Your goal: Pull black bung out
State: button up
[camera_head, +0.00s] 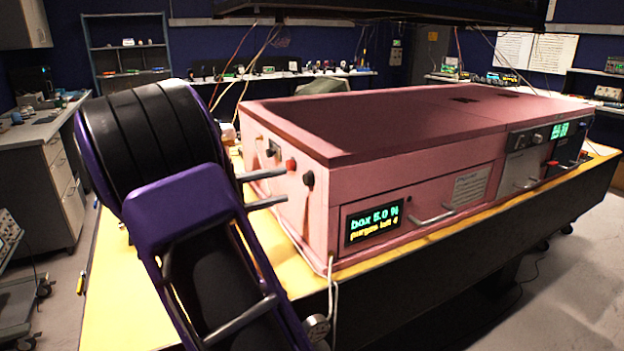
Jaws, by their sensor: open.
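The pink foam box (410,160) stands on the yellow-topped bench. A round black bung (308,179) sits in its left end face, near the front corner. A red knob-like plug (291,165) sits just left of and above it. My gripper (285,185) is open, its two grey fingers spread one above the other and pointing right at this end face. In the picture the fingertips lie just left of the black bung, with nothing seen between them. I cannot tell the depth gap between fingertips and bung. The gripper's body is hidden behind my purple arm.
A small dark fitting (270,149) sits further back on the same face. The box front has a display (374,222) reading "box 5.0 %" and "purges left 4", and a drawer handle (433,215). Thin cables hang from above behind my arm. Bare yellow bench top (110,290) shows at left.

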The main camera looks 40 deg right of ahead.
aim_at(304, 180)
jog(key=shift+b+x, duration=0.35)
jog(key=shift+x, duration=2.3)
grip_shut()
dwell(0.4)
dwell(0.4)
jog(key=v, duration=0.6)
dwell(1.0)
dwell(0.3)
